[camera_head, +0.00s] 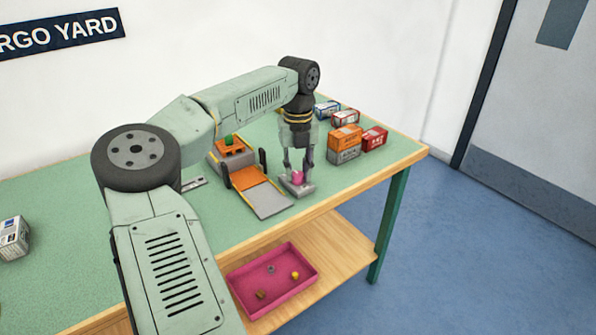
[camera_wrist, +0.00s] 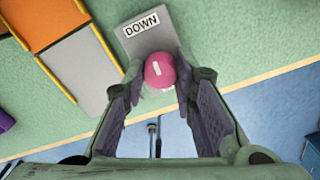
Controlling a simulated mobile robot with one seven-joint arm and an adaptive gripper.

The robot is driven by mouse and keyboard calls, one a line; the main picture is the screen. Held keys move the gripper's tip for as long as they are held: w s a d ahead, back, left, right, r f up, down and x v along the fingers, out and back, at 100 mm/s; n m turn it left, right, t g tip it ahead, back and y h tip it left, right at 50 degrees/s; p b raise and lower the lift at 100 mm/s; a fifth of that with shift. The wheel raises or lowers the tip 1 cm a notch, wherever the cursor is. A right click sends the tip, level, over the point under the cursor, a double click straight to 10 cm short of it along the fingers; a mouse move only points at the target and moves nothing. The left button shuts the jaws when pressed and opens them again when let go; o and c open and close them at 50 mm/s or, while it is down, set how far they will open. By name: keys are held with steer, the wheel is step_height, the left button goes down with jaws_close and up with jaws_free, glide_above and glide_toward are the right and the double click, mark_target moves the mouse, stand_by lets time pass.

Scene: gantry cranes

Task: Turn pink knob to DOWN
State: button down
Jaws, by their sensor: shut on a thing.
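The pink knob (camera_head: 297,177) sits on a small grey base (camera_head: 304,190) near the front edge of the green table. In the wrist view the pink knob (camera_wrist: 160,71) is round with a short white mark on its face. The base there carries a label reading DOWN (camera_wrist: 141,25) on the side away from my gripper. My gripper (camera_head: 296,172) points down over the base. In the wrist view its two fingers (camera_wrist: 160,84) stand on either side of the knob and are shut on it. The fingers hide the knob's sides.
An orange and grey ramp (camera_head: 270,200) with dark posts stands left of the knob base. Several small box containers (camera_head: 345,138) are grouped behind and right. A pink tray (camera_head: 239,290) with small items lies on the lower shelf. A green knob (camera_head: 228,140) is on an orange unit.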

mark_target(298, 174)
steer(key=shift+n, duration=0.5)
steer(key=c, duration=1.3)
jaws_free()
steer(key=shift+r, duration=0.1)
step_height(298, 174, up, 12)
steer(key=shift+f, duration=0.1)
